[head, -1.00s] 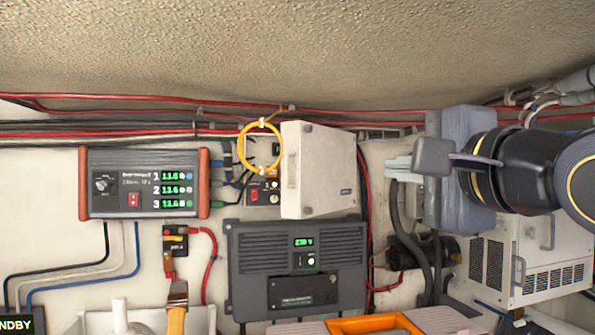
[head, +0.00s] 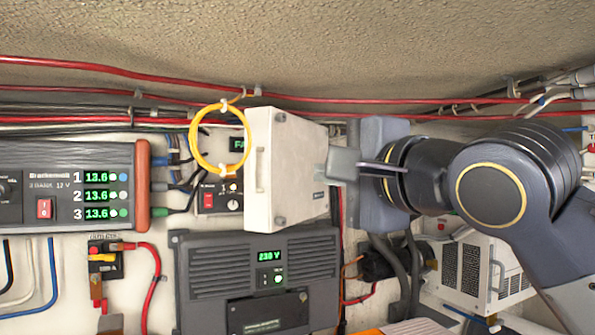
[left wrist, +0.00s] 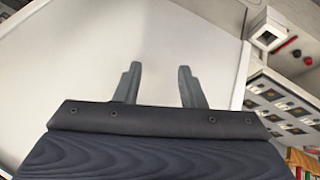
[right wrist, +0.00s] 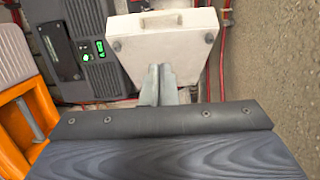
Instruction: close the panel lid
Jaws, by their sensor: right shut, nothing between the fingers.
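The panel lid (head: 284,168) is a white, box-like cover that stands swung open from the wall in the head view, hiding part of the panel behind it. Black controls with a red switch (head: 209,200) show to its left. My right gripper (head: 328,166) is shut and empty, its fingertips at the lid's right side; I cannot tell whether they touch. In the right wrist view the lid (right wrist: 165,50) is just beyond the shut fingers (right wrist: 159,80). My left gripper (left wrist: 158,84) is open and empty before a plain pale surface, and is out of the head view.
A yellow cable loop (head: 196,143) hangs just left of the lid. A charger (head: 75,190) is at the left and a dark inverter (head: 265,275) below. Red cables (head: 420,115) run above. A white vented unit (head: 470,272) stands at lower right.

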